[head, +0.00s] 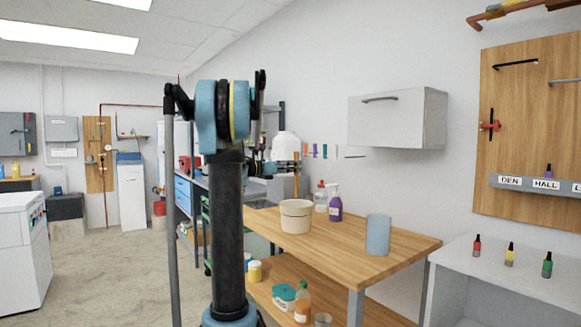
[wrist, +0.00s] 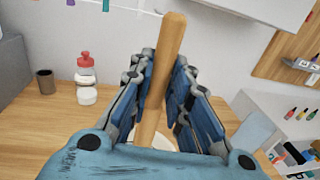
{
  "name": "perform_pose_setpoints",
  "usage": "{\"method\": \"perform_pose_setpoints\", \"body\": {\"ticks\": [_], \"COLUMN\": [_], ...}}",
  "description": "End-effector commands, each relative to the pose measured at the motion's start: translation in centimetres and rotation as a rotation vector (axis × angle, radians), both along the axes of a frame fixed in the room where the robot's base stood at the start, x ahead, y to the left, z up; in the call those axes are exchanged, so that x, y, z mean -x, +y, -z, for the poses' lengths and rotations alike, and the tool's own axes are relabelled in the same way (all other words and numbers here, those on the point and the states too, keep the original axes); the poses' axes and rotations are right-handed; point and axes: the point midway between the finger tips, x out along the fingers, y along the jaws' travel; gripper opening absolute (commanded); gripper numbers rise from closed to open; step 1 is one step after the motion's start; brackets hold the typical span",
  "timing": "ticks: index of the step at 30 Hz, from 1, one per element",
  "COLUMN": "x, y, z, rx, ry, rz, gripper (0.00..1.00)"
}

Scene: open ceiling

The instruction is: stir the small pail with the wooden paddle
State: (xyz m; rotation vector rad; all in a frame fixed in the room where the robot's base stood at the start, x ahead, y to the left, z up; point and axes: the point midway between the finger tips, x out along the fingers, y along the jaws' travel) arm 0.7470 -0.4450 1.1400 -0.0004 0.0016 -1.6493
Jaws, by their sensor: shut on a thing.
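The small cream pail (head: 296,218) stands upright on the wooden workbench in the head view. The wooden paddle (head: 296,184) rises from it, with its lower end hidden inside. In the wrist view my gripper (wrist: 163,68) is shut on the handle of the paddle (wrist: 170,45), which leans slightly to the right at its top. A pale piece of the pail (wrist: 163,142) shows low between the fingers, mostly hidden by them. The pail's contents cannot be seen. My arm hides part of the head view left of the pail.
A wall cabinet (head: 395,120) hangs above. The bench front between pail and cylinder is clear.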

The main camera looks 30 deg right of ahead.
Motion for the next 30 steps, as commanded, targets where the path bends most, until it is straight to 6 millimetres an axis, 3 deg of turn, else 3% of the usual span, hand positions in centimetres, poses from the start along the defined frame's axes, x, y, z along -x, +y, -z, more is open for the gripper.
{"method": "perform_pose_setpoints", "body": {"ticks": [30], "x": [0.0], "y": [0.0], "z": [6.6], "rx": [0.0], "ry": [0.0], "rz": [0.0], "gripper": [0.0]}}
